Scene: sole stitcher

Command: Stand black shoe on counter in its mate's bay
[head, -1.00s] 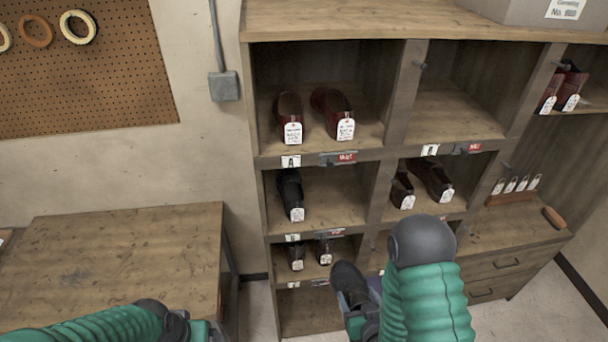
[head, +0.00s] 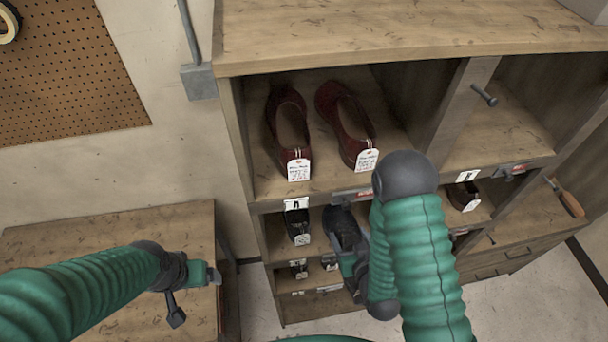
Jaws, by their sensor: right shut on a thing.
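The black shoe (head: 342,226) is in my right gripper (head: 347,262), which is shut on it and partly hidden behind my green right arm. The shoe's toe points toward the cubby unit. Its mate, a black shoe with a white tag (head: 297,222), stands in the left bay of the second row. The held shoe appears just right of the mate, at the bay's opening; I cannot tell whether it touches the bay floor. My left gripper (head: 208,276) hangs empty over the wooden counter at left; its fingers are too unclear to judge.
Red shoes (head: 288,127) fill the bay above, under the cubby unit's top (head: 400,30). Smaller tagged shoes (head: 299,268) stand in the bay below. A brown shoe (head: 463,195) is in the bay to the right. The wooden counter (head: 110,235) is mostly bare.

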